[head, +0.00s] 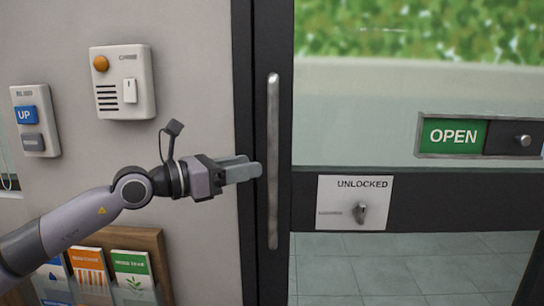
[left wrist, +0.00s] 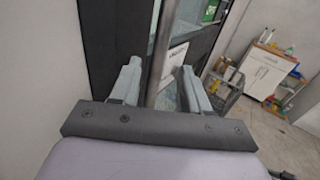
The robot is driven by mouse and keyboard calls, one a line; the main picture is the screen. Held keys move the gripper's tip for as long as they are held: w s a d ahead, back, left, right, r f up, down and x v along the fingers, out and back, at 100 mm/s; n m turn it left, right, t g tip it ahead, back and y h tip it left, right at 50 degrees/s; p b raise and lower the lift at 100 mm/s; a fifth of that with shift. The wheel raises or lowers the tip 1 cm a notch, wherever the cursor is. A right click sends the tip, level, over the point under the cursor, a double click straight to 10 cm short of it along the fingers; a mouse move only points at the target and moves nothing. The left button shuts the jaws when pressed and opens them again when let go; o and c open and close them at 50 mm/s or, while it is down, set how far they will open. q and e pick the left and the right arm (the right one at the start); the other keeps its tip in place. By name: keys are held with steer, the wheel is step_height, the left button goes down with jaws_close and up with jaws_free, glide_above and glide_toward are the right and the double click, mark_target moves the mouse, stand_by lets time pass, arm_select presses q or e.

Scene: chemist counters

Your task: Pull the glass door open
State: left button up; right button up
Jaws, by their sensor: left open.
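The glass door (head: 440,212) has a dark frame and crossbar, and looks closed. Its long vertical metal handle (head: 272,120) is on the left side of the door. My left gripper (head: 258,170) is open, just left of the handle at about its mid-height. In the left wrist view the handle (left wrist: 161,45) runs up between the two spread fingers of my left gripper (left wrist: 160,68). I cannot tell whether either finger touches it. My right gripper is not in view.
An "UNLOCKED" plate (head: 355,203) with a small knob and an "OPEN" sign (head: 453,136) are on the door. Left of it, the wall holds an intercom box (head: 135,70), an up-button panel (head: 33,122) and a leaflet rack (head: 150,245). A white cabinet (left wrist: 265,72) shows at right.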

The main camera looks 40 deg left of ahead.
mark_target(264, 161)
arm_select(q)
steer(key=p+x, duration=0.4)
steer(key=x, duration=0.3)
stand_by(0.7)
steer(key=shift+w, duration=0.1)
steer(key=shift+c, duration=0.3)
jaws_close()
